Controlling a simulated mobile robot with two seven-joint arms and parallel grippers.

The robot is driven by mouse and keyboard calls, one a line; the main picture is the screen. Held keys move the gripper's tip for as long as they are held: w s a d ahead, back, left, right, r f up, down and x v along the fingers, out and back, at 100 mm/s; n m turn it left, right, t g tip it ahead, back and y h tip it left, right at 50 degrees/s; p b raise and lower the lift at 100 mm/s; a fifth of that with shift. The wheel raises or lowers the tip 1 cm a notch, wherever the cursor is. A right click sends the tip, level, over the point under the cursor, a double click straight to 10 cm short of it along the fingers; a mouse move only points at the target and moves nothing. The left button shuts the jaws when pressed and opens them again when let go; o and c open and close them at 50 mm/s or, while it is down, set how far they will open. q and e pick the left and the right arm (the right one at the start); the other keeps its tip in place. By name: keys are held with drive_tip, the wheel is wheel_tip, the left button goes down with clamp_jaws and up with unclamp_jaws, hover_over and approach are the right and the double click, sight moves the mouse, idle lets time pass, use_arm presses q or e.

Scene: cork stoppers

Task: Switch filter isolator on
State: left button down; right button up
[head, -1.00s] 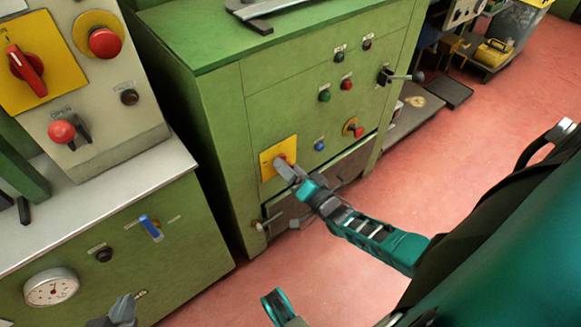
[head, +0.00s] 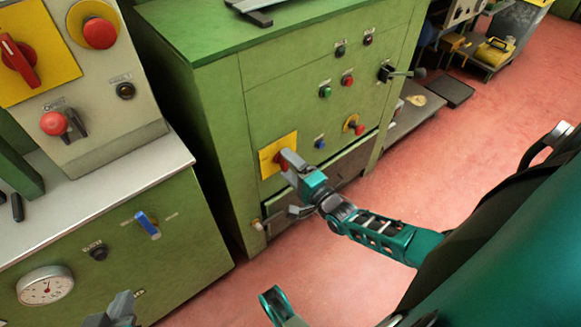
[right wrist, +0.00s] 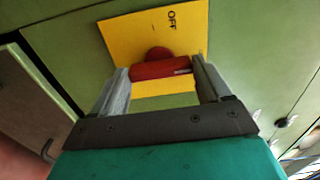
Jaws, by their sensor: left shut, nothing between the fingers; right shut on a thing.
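The isolator is a red rotary knob on a yellow plate (head: 270,154), low on the front of the green cabinet. In the right wrist view the red knob (right wrist: 161,68) lies between the two fingers, with the word OFF on the yellow plate above it. My right gripper (head: 287,160) is shut on the red knob and partly hides it in the head view. My left gripper (head: 122,308) is shut and empty at the bottom edge of the head view, well away from the knob.
A blue button (head: 320,143) and a red knob on a small yellow disc (head: 354,125) sit right of the isolator. A lever (head: 400,74) sticks out higher up. Another red switch (head: 18,62) is on the left panel.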

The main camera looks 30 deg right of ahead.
idle(0.5)
drive_tip(key=o, duration=1)
use_arm(q)
drive_tip(key=a+r+p, duration=0.1)
drive_tip(key=p, duration=0.2)
drive_tip(key=shift+s, duration=0.2)
use_arm(e)
drive_tip(key=s, duration=0.8)
drive_tip(key=s+d, duration=0.1)
drive_tip(key=s, duration=0.4)
use_arm(q)
drive_tip(key=shift+d+r, duration=0.1)
drive_tip(key=shift+r, duration=0.05)
use_arm(e)
drive_tip(key=shift+w+a, duration=0.1)
